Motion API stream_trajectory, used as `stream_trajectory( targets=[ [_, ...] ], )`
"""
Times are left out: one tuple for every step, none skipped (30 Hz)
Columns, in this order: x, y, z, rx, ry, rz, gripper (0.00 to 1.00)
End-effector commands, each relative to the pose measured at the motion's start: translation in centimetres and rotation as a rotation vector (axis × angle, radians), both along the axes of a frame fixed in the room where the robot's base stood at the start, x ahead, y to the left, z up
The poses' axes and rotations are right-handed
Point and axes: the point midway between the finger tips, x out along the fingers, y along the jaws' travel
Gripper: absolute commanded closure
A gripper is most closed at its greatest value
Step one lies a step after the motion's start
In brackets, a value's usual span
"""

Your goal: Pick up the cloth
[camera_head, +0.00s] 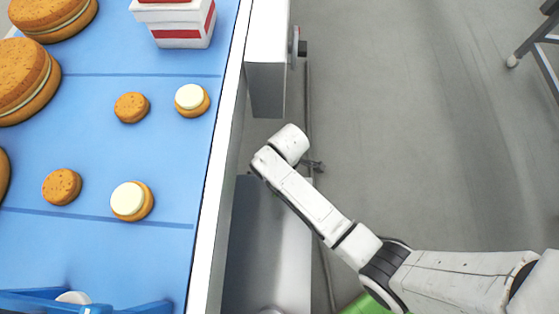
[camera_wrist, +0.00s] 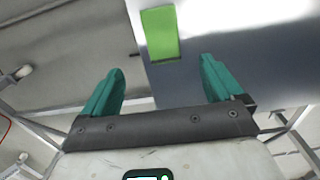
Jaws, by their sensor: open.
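A flat, bright green rectangle, which looks like the cloth (camera_wrist: 161,34), shows in the wrist view against a grey metal surface. It lies ahead of my gripper (camera_wrist: 162,66), between the lines of its two teal fingers. The fingers are wide apart with nothing between them. A bright green patch (camera_head: 365,304) shows at the bottom edge of the head view, partly behind my arm; I cannot tell whether it is the same thing. In the head view my arm reaches to the belt's right side, and its fingers are not clearly visible.
A blue belt (camera_head: 110,240) with a white side rail (camera_head: 212,215) fills the left. It carries small filled biscuits (camera_head: 132,201), larger ones (camera_head: 25,80) and a red-and-white block (camera_head: 180,25). A grey metal box (camera_head: 270,245) stands beside the rail. Open floor (camera_head: 420,130) lies right.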

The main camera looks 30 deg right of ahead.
Motion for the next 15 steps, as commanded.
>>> stream_trajectory(
  targets=[
    [-0.1,0.0,-0.8,0.000,0.003,0.003,0.06],
    [-0.1,0.0,-1.2,0.000,0.004,0.003,0.06],
    [-0.1,0.0,-1.9,-0.001,0.004,0.002,0.06],
    [-0.1,0.0,-2.4,-0.001,0.004,0.002,0.06],
    [-0.1,0.0,-2.8,0.000,0.004,0.002,0.06],
    [-0.1,0.0,-3.4,0.000,0.003,0.001,0.06],
    [-0.1,0.0,-3.9,0.000,0.003,0.001,0.06],
    [-0.1,0.0,-4.2,0.000,0.001,0.001,0.06],
    [-0.1,0.0,-4.6,0.000,0.003,0.001,0.06],
    [-0.1,0.0,-4.9,0.000,0.001,0.001,0.06],
    [0.0,0.0,-5.0,0.000,0.000,0.000,0.06],
    [-0.1,0.0,-5.2,0.001,0.001,0.000,0.06],
    [-0.1,0.0,-5.4,0.000,0.001,0.000,0.06],
    [-0.1,0.0,-5.6,0.000,0.001,0.000,0.06],
    [-0.2,0.0,-5.9,0.000,0.001,0.000,0.06]
  ],
)
